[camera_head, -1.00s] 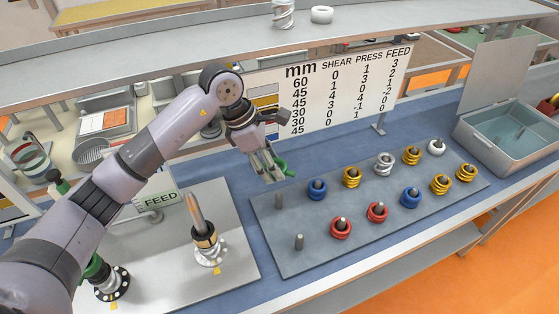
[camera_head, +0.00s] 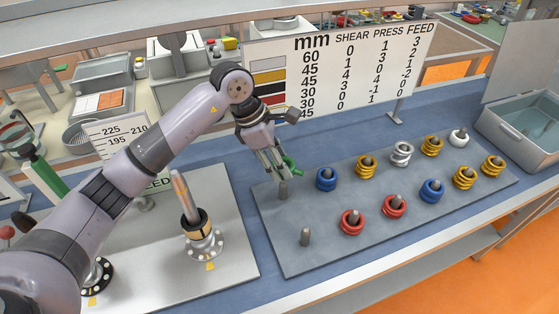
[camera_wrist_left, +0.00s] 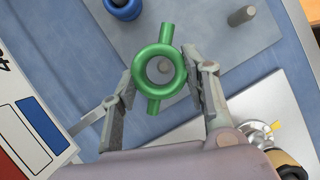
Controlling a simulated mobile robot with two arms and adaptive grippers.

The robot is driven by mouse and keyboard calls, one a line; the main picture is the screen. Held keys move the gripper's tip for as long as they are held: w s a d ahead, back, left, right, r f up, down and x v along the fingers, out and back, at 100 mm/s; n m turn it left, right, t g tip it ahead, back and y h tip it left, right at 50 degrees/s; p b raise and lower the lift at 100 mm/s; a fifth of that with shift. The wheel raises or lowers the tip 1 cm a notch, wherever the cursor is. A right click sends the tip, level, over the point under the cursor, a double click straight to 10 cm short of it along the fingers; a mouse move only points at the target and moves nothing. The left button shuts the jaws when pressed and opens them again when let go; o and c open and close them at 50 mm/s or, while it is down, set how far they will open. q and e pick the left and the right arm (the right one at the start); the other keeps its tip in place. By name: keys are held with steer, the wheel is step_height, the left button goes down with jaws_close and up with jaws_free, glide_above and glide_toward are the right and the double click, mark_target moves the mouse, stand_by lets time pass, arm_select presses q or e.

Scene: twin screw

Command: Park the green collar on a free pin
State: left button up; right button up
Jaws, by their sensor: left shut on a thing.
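My left gripper (camera_head: 278,168) is shut on the green collar (camera_head: 290,163), a ring with two short side handles. In the left wrist view the green collar (camera_wrist_left: 138,73) sits between the fingers, and the tip of a grey pin (camera_wrist_left: 164,67) shows through its hole. In the head view that bare pin (camera_head: 283,191) stands just below the gripper, at the back left of the grey pin board (camera_head: 345,252). The collar appears above the pin; the exact gap is hard to judge. A second bare pin (camera_head: 305,237) stands at the front left. My right gripper is not in view.
Other pins on the board carry blue (camera_head: 326,179), red (camera_head: 351,222), yellow, silver and white rings. A number sign (camera_head: 340,70) stands behind the board. A white plate with an upright spindle (camera_head: 190,205) is at left, a grey bin (camera_head: 520,125) at right.

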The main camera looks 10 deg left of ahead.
mark_target(281, 183)
arm_select(q)
steer(key=shift+f+b, duration=0.3)
steer(key=shift+f, duration=0.45)
steer(key=shift+f+b, duration=0.4)
steer(key=shift+f, duration=0.6)
step_height(281, 183, down, 3)
steer(key=b, duration=0.2)
steer(key=shift+r+b, duration=0.2)
steer(key=shift+b, duration=0.15)
steer(key=shift+f, duration=0.25)
steer(key=shift+b, duration=0.3)
steer(key=shift+f+b, duration=1.7)
steer(key=shift+f, duration=0.05)
